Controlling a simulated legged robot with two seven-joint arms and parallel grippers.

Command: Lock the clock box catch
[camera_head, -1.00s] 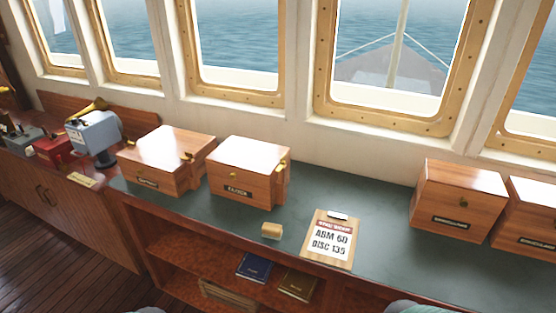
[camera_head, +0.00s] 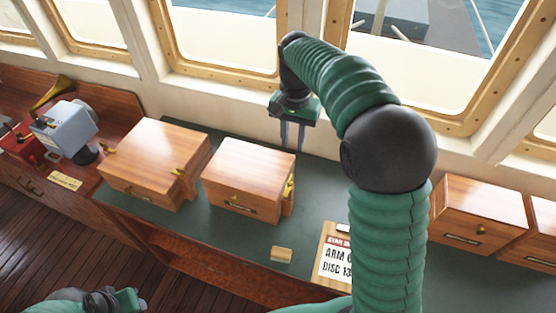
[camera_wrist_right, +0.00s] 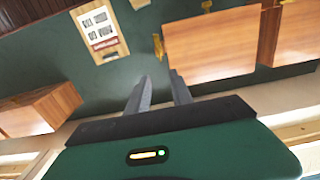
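Two wooden boxes stand left of centre in the head view: a left box (camera_head: 155,160) and a middle box (camera_head: 247,175). Both have shut lids and brass fittings. A brass catch (camera_head: 290,186) is on the middle box's right side; it also shows in the wrist view (camera_wrist_right: 158,46). The labels are too small to read, so I cannot tell which is the clock box. My right gripper (camera_head: 292,148) points down, open and empty, behind and right of the middle box, apart from the catch. My left gripper (camera_head: 130,301) is low at the left; its fingers are unclear.
A clipboard (camera_head: 333,262) and a small wooden block (camera_head: 281,254) lie on the green counter (camera_head: 215,232). More boxes (camera_head: 480,222) stand at the right. My right arm covers part of the counter. Windows (camera_head: 215,35) line the back. A grey instrument (camera_head: 66,128) stands at the far left.

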